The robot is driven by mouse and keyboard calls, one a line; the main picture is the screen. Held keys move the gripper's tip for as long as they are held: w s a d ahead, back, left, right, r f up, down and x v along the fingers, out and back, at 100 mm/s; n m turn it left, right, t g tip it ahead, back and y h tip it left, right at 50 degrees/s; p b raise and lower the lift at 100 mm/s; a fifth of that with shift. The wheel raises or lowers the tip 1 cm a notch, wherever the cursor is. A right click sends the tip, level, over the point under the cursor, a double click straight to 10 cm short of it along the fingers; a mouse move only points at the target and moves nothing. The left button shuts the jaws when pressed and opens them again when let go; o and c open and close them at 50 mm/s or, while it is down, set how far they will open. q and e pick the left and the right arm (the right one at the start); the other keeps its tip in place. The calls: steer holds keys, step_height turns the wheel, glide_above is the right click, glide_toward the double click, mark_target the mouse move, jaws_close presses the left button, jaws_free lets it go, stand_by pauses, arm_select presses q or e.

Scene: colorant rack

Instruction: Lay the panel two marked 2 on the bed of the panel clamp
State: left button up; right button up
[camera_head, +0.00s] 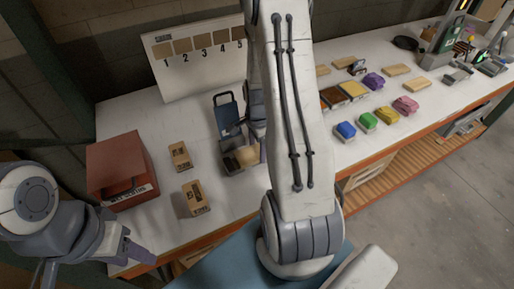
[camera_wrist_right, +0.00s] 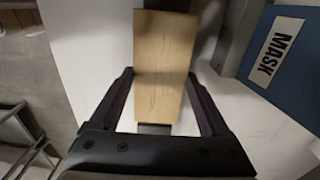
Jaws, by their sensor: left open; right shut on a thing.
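My right gripper (camera_wrist_right: 160,80) is shut on a plain wooden panel (camera_wrist_right: 165,50), its fingers on the panel's two long sides. No number shows on the panel face in view. In the head view my right arm hides most of this gripper; a tan piece, probably the panel (camera_head: 249,155), shows beside the arm over a grey fixture (camera_head: 231,165). The fixture may be the panel clamp; I cannot tell whether the panel touches it. A blue plate (camera_head: 227,112) stands behind it, marked MASK in the wrist view (camera_wrist_right: 285,60). My left gripper (camera_head: 137,252) is open and empty at the table's front left.
A red bin (camera_head: 118,165) and two brown cartons (camera_head: 180,156) (camera_head: 195,198) stand left of the fixture. A board numbered 1 to 5 (camera_head: 200,75) stands behind. The white table (camera_head: 150,125) has clear room between these.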

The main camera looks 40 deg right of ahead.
mark_target(257, 151)
steer(key=o, duration=1.3)
steer(key=shift+f, duration=0.15)
steer(key=shift+c, duration=0.2)
steer(key=shift+r, duration=0.5)
step_height(257, 151, up, 11)
steer(key=b, duration=0.2)
steer(key=s+a+r+n, duration=0.1)
steer(key=a+r+n, duration=0.1)
steer(key=a+n, duration=0.55)
steer(key=s+a+r+n, duration=0.15)
steer(key=a+n, duration=0.35)
steer(key=a, duration=0.6)
steer(key=s+a+r+n+y, duration=0.1)
steer(key=s+a+r+n, duration=0.1)
steer(key=s+a+n, duration=1)
steer(key=s+n, duration=0.1)
steer(key=n, duration=0.2)
steer(key=shift+s+a+r, duration=0.2)
steer(key=shift+s+a, duration=0.05)
steer(key=shift+s, duration=0.15)
steer(key=shift+n, duration=0.25)
